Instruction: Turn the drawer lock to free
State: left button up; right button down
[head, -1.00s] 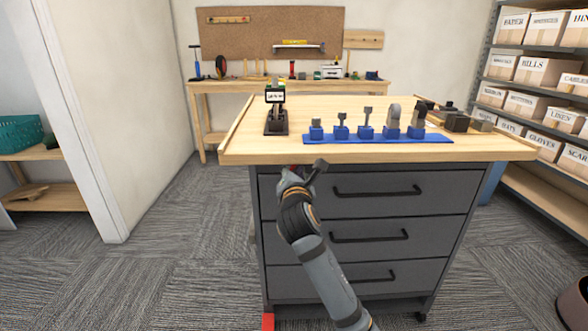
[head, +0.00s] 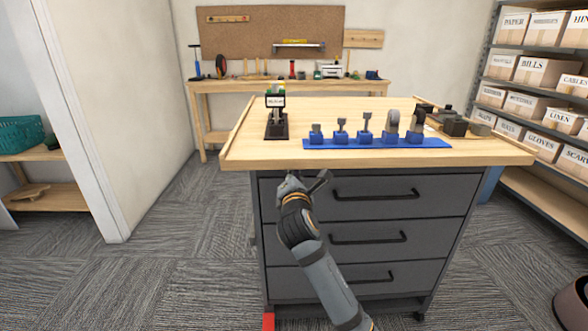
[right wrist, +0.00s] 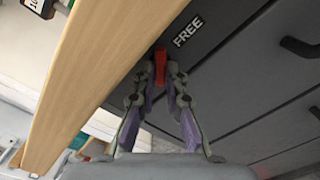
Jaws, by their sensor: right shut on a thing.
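The grey drawer cabinet (head: 375,213) stands under the wooden worktop, with its drawers shut. The small red lock knob (right wrist: 160,66) is on its front, near the top left, just below the worktop edge. A white FREE label (right wrist: 187,31) is beside the knob in the right wrist view. My right gripper (right wrist: 161,78) is shut on the red lock knob, one finger on each side. In the head view, my right gripper (head: 306,183) is at the top left of the cabinet front and hides the lock. I cannot tell exactly where the knob points. My left gripper is out of view.
The worktop edge (right wrist: 95,75) runs close above the gripper. The top drawer's black handle (head: 376,195) is to the right. A blue rack (head: 378,143) with several grey pieces and a black stand (head: 276,128) are on the worktop. Carpet is clear to the left.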

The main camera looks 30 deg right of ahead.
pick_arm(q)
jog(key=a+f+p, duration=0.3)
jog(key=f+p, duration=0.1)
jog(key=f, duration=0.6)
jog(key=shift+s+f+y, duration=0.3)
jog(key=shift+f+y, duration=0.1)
pick_arm(e)
jog(key=shift+r+m, duration=0.15)
jog(key=shift+m, duration=3.95)
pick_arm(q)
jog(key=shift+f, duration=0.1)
pick_arm(e)
jog(key=c, duration=1.4)
grip_release()
